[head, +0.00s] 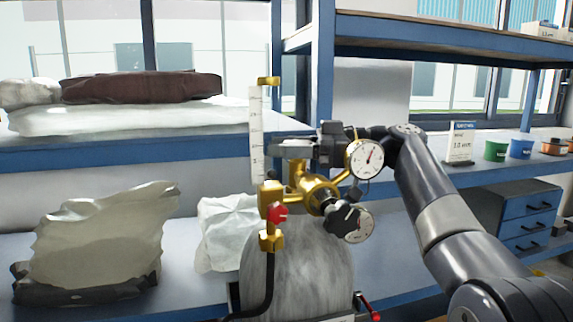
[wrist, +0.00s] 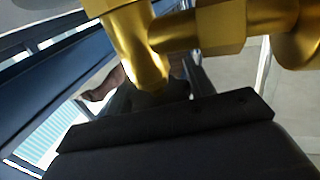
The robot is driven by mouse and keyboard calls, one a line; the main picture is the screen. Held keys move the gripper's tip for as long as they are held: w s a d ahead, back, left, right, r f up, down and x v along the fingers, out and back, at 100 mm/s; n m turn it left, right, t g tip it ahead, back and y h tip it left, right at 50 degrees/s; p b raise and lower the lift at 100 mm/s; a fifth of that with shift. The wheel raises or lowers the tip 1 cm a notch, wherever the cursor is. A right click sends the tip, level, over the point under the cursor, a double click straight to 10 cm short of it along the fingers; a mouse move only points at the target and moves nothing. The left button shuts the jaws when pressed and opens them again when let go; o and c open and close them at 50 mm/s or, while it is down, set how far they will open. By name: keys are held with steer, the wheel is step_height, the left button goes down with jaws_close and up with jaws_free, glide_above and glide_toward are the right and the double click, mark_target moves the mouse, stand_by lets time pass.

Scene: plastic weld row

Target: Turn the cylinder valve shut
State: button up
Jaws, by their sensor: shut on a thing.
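The grey gas cylinder (head: 297,265) stands upright in front of the shelf, with a brass valve (head: 300,178) on its top. My gripper (head: 295,148) reaches in from the right at the top of the valve and is shut on the valve's handwheel, which the jaws mostly hide. How far the valve is turned cannot be told. In the wrist view, brass valve parts (wrist: 200,28) fill the top, close to a dark part of my gripper (wrist: 165,122).
A regulator with two gauges (head: 364,158), a black knob (head: 340,213), a red knob (head: 278,213) and a flow tube (head: 256,130) crowd the valve. Plastic-wrapped bundles (head: 95,240) lie left. Pots (head: 495,150) and a blue drawer unit (head: 525,218) stand right.

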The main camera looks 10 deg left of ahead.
mark_target(287, 141)
steer(key=shift+f+m+t+b, duration=0.25)
steer(key=shift+m+t+b, duration=0.4)
steer(key=shift+t, duration=0.35)
steer(key=shift+w+r+m+t+b, duration=0.2)
steer(key=shift+m+t+b, duration=0.1)
steer(key=shift+t, duration=0.2)
steer(key=o, duration=1)
steer(key=shift+c, duration=0.2)
step_height(287, 141, up, 10)
steer(key=p, duration=0.3)
